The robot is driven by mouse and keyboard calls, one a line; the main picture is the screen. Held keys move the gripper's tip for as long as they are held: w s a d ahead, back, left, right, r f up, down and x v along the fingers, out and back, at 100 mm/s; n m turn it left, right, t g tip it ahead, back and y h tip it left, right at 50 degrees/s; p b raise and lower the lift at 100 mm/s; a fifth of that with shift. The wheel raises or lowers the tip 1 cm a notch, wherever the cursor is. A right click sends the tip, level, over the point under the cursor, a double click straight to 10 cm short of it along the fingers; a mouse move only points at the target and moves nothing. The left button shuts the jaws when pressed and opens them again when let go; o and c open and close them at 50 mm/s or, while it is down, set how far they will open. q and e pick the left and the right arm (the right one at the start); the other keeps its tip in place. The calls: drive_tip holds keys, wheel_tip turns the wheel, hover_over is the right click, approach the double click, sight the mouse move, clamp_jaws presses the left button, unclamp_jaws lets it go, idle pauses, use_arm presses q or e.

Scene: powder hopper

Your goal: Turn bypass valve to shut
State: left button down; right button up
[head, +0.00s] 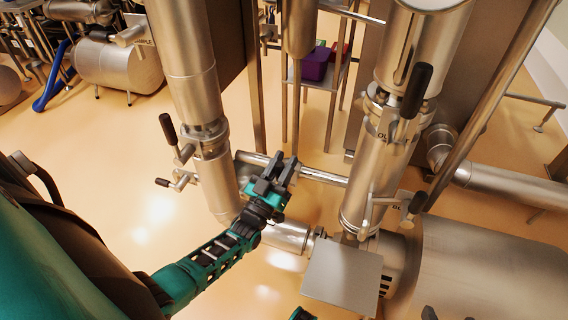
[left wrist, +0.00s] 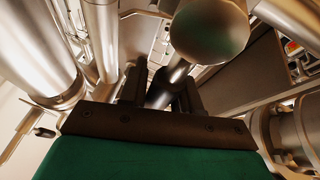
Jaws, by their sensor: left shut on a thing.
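A plate with a partly hidden label starting with B (head: 397,208) sits low on the right-hand column. A lever with a black grip (head: 418,203) stands beside it; the label is too hidden to read in full. My left gripper (head: 284,172) is in the middle of the head view, left of that lever and apart from it, over a horizontal pipe (head: 322,177). In the left wrist view its fingers (left wrist: 160,90) are close around a dark bar (left wrist: 165,86); I cannot tell what this bar belongs to.
An upright lever with a black grip (head: 416,90) is higher on the right column by another label. Two black-gripped levers (head: 168,129) stick out from the left column. A flat grey plate (head: 343,277) and a large metal cylinder (head: 490,275) fill the lower right. Open floor (head: 130,190) lies left.

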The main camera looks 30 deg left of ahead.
use_arm(q)
drive_tip(key=shift+s+a+f, duration=0.1)
drive_tip(key=shift+s+a, duration=0.05)
drive_tip(key=shift+a, duration=0.5)
drive_tip(key=c, duration=0.9)
unclamp_jaws()
drive_tip(key=shift+c, duration=0.2)
drive_tip(key=v, duration=0.7)
drive_tip(key=shift+s+d+p, duration=0.2)
drive_tip(key=shift+s+p, duration=0.1)
